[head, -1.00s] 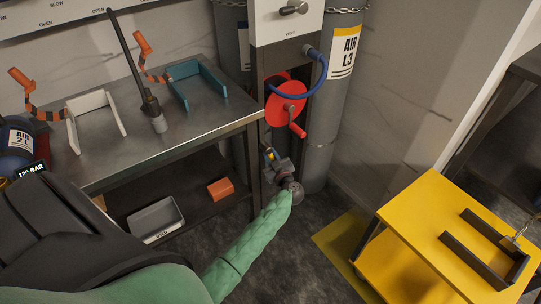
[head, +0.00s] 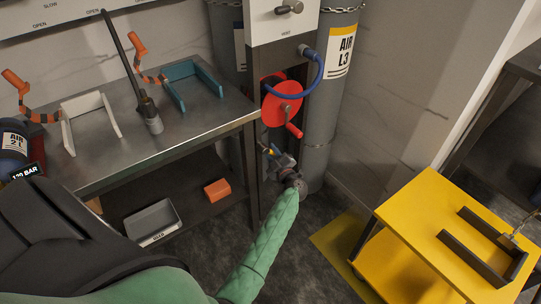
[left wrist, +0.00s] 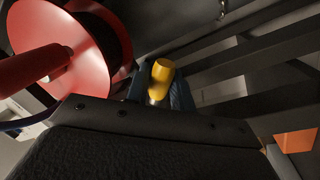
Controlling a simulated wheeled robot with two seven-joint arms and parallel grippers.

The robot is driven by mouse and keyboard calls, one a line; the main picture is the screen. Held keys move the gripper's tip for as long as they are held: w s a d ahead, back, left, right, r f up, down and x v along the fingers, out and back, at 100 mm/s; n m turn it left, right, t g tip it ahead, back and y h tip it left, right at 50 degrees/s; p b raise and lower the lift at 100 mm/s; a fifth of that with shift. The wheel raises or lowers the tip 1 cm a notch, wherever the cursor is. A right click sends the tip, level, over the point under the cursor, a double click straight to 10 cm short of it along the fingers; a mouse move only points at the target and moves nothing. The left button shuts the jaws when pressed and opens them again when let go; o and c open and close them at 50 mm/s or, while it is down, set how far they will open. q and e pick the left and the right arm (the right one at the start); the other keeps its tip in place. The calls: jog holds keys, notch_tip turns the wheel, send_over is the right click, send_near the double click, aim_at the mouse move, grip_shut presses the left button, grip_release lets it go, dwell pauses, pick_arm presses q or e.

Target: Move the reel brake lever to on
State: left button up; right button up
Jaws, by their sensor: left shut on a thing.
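The reel brake lever has a yellow grip (left wrist: 161,80), seen in the left wrist view just below and right of the red reel (left wrist: 75,55). In the head view the red reel (head: 283,100) hangs on the dark post, and a small bit of the yellow grip (head: 275,150) shows below it. My left gripper (head: 279,157) is below the reel, shut on the lever; its dark blue fingers (left wrist: 155,92) lie around the grip. The lever's pivot and any on/off marks are hidden. My right gripper is out of view.
A blue hose (head: 322,70) loops beside the reel near a grey AIR L3 cylinder (head: 325,110). A yellow cart (head: 420,220) stands right. Some floor between is clear.

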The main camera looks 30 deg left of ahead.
pick_arm(q)
jog(key=shift+w+r+n, duration=0.1)
jog(key=shift+r+n, duration=0.05)
jog(key=shift+n, duration=0.25)
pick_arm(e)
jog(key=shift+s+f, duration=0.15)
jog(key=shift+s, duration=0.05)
pick_arm(q)
jog(key=o, duration=0.9)
jog(key=shift+d, duration=0.1)
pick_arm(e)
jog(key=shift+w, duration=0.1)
pick_arm(q)
jog(key=shift+d, duration=0.2)
jog(key=p+v, duration=0.1)
jog(key=v, duration=0.6)
jog(key=shift+d+p, duration=0.1)
jog(key=shift+p, duration=0.2)
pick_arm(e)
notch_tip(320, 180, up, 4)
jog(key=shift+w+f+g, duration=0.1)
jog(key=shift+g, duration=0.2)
